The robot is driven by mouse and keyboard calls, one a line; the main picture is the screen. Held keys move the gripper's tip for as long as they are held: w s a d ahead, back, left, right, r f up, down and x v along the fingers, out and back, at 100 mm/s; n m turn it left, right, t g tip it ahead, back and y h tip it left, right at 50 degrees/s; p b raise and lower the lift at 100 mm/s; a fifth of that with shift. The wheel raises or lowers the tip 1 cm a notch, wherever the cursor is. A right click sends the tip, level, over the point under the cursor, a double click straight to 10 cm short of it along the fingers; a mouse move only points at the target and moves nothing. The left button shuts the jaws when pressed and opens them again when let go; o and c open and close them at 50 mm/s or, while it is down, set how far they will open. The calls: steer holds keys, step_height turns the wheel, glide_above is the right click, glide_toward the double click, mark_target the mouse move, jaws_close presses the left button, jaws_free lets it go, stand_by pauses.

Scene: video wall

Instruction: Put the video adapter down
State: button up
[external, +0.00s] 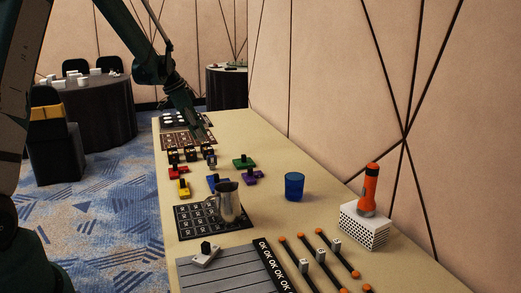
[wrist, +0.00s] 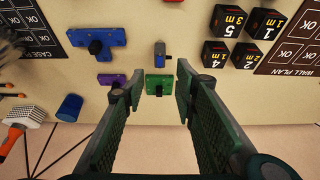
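A small grey-blue piece with a dark top (wrist: 160,58) stands on the table. It may be the video adapter, but its size leaves this unsure. It also shows beside the black cubes in the external view (external: 211,161). My gripper (wrist: 160,77) is open, with its two green fingers wide apart and nothing held between them.
Black numbered cubes (wrist: 229,27) stand beside the grey piece. Blue (wrist: 98,38) and purple (wrist: 111,80) pieces lie nearby. A metal jug (external: 227,203), a blue cup (external: 294,186) and an orange torch (external: 369,190) on a white box (external: 365,228) stand nearer. Bare table (external: 258,140) lies along the wall.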

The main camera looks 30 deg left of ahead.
steer(key=shift+r, duration=0.1)
steer(key=s+d+r+n+y, duration=0.1)
steer(key=s+d+r, duration=0.2)
steer(key=s+r, duration=0.3)
steer(key=s+d+r+n+t, duration=0.1)
steer(key=s+d+r+n, duration=0.15)
steer(key=s+r, duration=0.4)
steer(key=s+d+r+n+y, duration=0.1)
steer(key=s+d+r, duration=0.35)
steer(key=s, duration=0.25)
steer(key=s+d+n+t, duration=0.1)
steer(key=s+d+n, duration=0.1)
steer(key=s, duration=1)
steer(key=s+d+r+n+t+y, duration=0.1)
steer(key=s+d+n+t, duration=0.1)
steer(key=s, duration=1.1)
steer(key=shift+d+r, duration=0.2)
steer(key=shift+d, duration=0.2)
steer(key=shift+n, duration=0.25)
